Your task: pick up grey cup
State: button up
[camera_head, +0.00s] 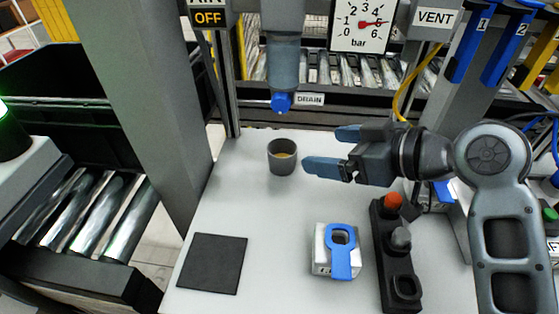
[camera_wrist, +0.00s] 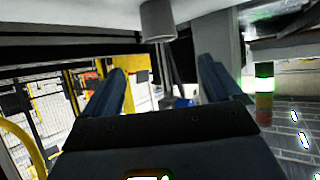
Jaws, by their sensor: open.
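The grey cup (camera_head: 281,168) stands upright on the white table, with something yellowish inside it. In the wrist view the cup (camera_wrist: 157,22) shows near the top, ahead of my fingers and roughly between them sideways. My gripper (camera_head: 328,151) is just right of the cup in the head view, with its two blue fingers spread apart. The near fingertip looks close to the cup's right side; I cannot tell whether it touches. The gripper (camera_wrist: 165,80) is empty in the wrist view.
The white table (camera_head: 190,293) holds a dark square pad (camera_head: 212,263), a white block with a blue handle (camera_head: 341,245) and a black button box (camera_head: 398,265). A blue-tipped drain cylinder (camera_head: 284,65) hangs behind the cup. A grey post (camera_head: 145,90) stands left.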

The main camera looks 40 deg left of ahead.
jog(key=p, duration=0.1)
send_near(272, 148)
jog(key=shift+w+a+f, duration=0.1)
jog(key=shift+w+a, duration=0.05)
jog(key=shift+a, duration=0.4)
jog(key=shift+f+p+x, duration=0.2)
jog(key=shift+p+x, duration=0.6)
jog(key=shift+x, duration=2.15)
jog(key=shift+d, duration=0.1)
jog(key=c, duration=1.1)
jog(key=shift+c, duration=0.3)
jog(key=shift+d+r, duration=0.1)
